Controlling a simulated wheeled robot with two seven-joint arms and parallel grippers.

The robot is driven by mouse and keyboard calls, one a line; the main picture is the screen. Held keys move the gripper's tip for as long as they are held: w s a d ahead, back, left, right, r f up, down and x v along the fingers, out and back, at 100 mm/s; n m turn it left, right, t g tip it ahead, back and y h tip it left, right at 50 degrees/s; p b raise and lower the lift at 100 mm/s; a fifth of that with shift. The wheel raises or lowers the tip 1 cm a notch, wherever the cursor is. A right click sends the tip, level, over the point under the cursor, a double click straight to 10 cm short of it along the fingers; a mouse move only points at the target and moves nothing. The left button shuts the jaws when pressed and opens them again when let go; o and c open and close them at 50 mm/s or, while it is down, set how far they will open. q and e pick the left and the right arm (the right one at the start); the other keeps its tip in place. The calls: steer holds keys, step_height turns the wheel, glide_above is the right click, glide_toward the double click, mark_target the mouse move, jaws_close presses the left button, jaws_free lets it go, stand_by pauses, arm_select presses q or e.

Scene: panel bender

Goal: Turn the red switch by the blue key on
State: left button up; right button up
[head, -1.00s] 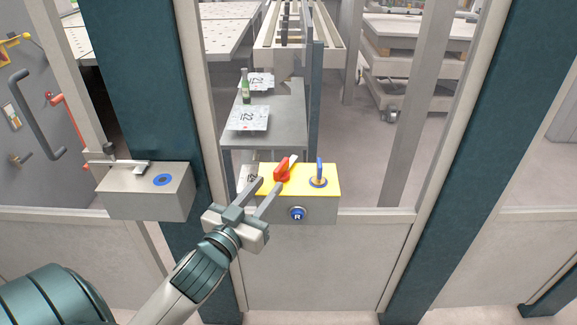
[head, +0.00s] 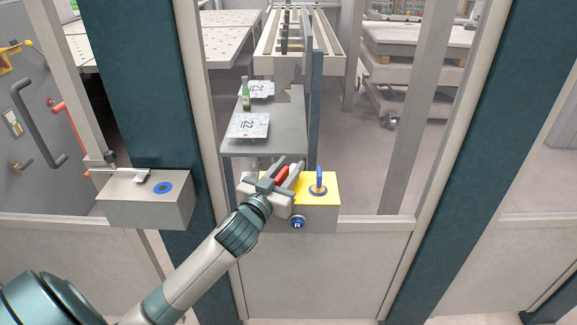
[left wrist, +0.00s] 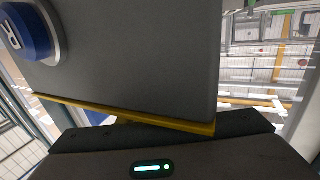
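The red switch (head: 281,174) sits on the yellow top of a grey control box (head: 322,190), left of the blue key (head: 319,180). My left gripper (head: 290,163) is at the red switch, with its fingers apart on either side of it. Part of the switch shows red between the fingers; the rest is hidden. I cannot tell whether a finger touches it. In the left wrist view, the box's grey side (left wrist: 140,50) and yellow edge (left wrist: 120,112) fill much of the picture, and the switch is not visible. My right gripper is not in view.
A blue button marked R (head: 297,223) is on the box's front. Another grey box (head: 140,208) with a blue-ringed round part is at the left. Teal posts (head: 150,90) and fence frames surround the box. A grey table (head: 270,140) with a green bottle stands behind.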

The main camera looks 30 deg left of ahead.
arm_select(q)
jaws_close()
